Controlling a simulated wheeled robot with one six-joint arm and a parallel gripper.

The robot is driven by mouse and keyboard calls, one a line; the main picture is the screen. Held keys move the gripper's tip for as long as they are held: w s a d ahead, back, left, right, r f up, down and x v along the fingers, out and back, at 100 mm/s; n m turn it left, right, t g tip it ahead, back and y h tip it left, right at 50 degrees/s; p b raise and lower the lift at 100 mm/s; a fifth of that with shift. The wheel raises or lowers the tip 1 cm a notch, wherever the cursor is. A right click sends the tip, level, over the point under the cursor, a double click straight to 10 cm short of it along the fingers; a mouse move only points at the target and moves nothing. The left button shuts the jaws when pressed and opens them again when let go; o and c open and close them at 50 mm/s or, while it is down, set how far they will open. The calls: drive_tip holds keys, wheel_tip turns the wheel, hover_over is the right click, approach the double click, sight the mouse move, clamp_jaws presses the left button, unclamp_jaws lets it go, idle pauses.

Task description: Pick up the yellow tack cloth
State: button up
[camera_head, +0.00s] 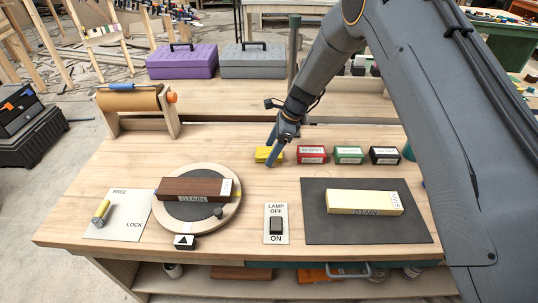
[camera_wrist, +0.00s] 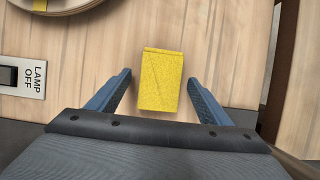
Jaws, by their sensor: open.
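The yellow tack cloth (camera_head: 264,154) is a small folded yellow block on the wooden bench, left of the red block. My gripper (camera_head: 272,160) is down at it and partly covers it in the head view. In the wrist view the cloth (camera_wrist: 161,80) lies between the two blue fingers of my gripper (camera_wrist: 160,85). The fingers are open, with a gap on both sides of the cloth. I cannot tell the exact height of the fingertips above the bench.
Red (camera_head: 312,155), green (camera_head: 348,155) and black (camera_head: 384,156) blocks stand in a row to the right. A round turntable (camera_head: 176,222) with a dark board, a lamp switch (camera_head: 276,224) and a dark mat (camera_head: 318,228) with a pale board lie in front. A paper roll stands back left.

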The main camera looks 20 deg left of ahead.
drive_tip(key=shift+f, duration=0.25)
idle(0.3)
drive_tip(key=c, duration=1.1)
